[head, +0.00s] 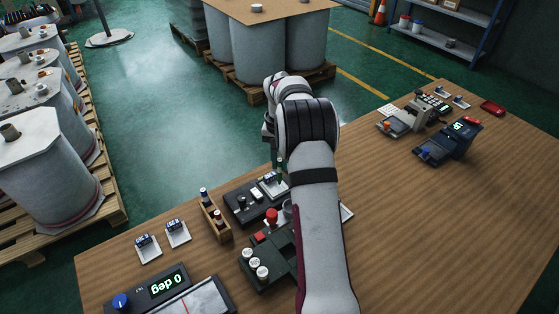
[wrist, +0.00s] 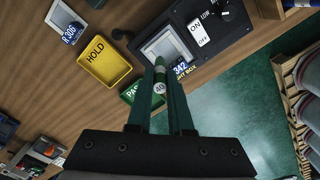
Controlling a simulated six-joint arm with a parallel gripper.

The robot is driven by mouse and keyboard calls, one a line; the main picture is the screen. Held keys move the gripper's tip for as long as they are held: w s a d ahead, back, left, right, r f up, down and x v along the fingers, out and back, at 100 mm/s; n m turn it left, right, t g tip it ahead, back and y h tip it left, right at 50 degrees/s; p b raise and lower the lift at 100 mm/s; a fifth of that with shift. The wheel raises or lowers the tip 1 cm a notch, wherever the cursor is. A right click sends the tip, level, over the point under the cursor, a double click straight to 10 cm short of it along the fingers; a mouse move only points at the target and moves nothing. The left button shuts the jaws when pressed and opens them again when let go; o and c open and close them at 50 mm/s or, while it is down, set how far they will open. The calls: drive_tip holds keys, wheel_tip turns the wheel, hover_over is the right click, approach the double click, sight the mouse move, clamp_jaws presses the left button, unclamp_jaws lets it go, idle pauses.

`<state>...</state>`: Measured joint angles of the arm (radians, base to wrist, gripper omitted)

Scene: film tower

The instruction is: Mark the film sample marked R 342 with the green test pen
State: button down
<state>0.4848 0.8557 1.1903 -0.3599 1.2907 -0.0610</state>
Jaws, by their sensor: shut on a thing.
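My gripper (wrist: 162,84) is shut on the green test pen (wrist: 161,76), seen in the wrist view with its pale end facing the camera. In the head view the green pen (head: 280,164) stands roughly upright over the light box, mostly behind my arm. The film sample (wrist: 168,46) lies on the lit window of the light box (wrist: 215,18); its blue label reads 342, the letter hidden by the pen and finger. In the head view the sample also shows (head: 271,184). Whether the pen tip touches the film is hidden.
A yellow HOLD tray (wrist: 104,62) and a green PASS tray (wrist: 130,92) lie beside the light box. Another sample (wrist: 66,22) reads R 306. A wooden pen rack (head: 216,222) stands left, near two sample trays (head: 148,248).

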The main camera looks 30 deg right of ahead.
drive_tip(key=shift+f, duration=0.35)
idle(0.7)
drive_tip(key=shift+a, duration=1.2)
idle(1.2)
wheel_tip(320, 180, up, 7)
idle(0.6)
idle(0.4)
